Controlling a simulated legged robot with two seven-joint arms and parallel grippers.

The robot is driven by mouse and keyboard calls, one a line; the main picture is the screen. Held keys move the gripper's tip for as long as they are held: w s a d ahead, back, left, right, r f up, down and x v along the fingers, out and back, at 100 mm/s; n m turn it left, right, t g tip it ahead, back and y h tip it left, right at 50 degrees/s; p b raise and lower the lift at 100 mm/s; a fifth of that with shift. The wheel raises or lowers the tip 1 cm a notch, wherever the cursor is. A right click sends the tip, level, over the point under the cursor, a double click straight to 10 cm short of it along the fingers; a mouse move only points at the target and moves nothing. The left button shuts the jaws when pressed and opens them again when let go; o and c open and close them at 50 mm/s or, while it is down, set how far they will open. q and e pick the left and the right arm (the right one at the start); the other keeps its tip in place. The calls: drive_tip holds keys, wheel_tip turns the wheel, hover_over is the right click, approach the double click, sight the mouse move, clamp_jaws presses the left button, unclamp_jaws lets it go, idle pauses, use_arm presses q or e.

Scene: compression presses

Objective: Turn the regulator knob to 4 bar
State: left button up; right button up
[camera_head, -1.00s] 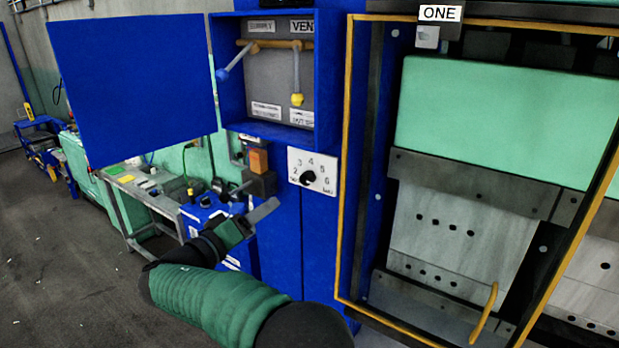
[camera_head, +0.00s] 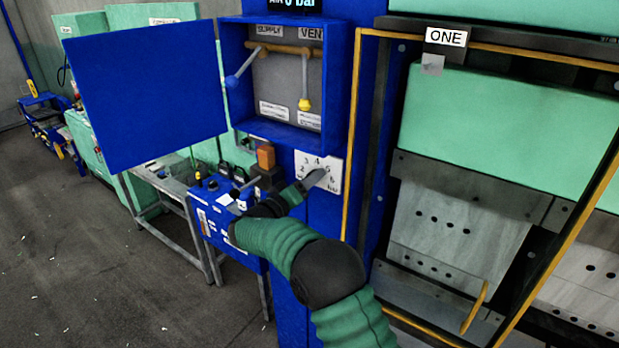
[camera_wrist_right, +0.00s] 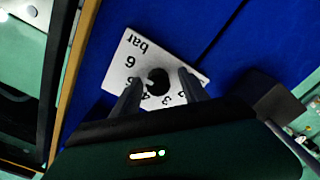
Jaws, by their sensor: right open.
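The regulator's white dial plate (camera_head: 331,174), with numbers and "bar", is on the blue press column. My right gripper (camera_head: 313,180) is in front of the plate and hides the knob in the head view. In the right wrist view the black knob (camera_wrist_right: 158,82) shows on the plate (camera_wrist_right: 133,58), between the two fingers of my open right gripper (camera_wrist_right: 160,90). I cannot tell whether the fingers touch it. The knob's pointer setting is not readable. A display above (camera_head: 292,3) is cut off at the top and reads about "0 bar". My left gripper is not in view.
Above the dial is an open blue cabinet (camera_head: 233,45) with supply and vent levers; its blue door (camera_head: 145,90) swings out left. An orange block (camera_head: 266,156) sits left of the dial. The yellow-framed press "ONE" (camera_head: 446,37) stands right.

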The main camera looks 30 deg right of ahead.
drive_tip(key=shift+a, duration=0.2)
drive_tip(key=shift+c, duration=0.2)
drive_tip(key=shift+s+a+r, duration=0.1)
drive_tip(key=shift+a+r, duration=0.05)
drive_tip(key=shift+a, duration=0.05)
drive_tip(key=c, duration=0.5)
drive_tip(key=shift+s+d, duration=0.1)
clamp_jaws()
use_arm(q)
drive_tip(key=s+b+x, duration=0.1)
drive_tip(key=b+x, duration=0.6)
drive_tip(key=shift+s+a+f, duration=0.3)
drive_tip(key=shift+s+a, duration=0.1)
use_arm(e)
drive_tip(key=shift+r+n, duration=0.2)
drive_tip(key=shift+n, duration=8.6)
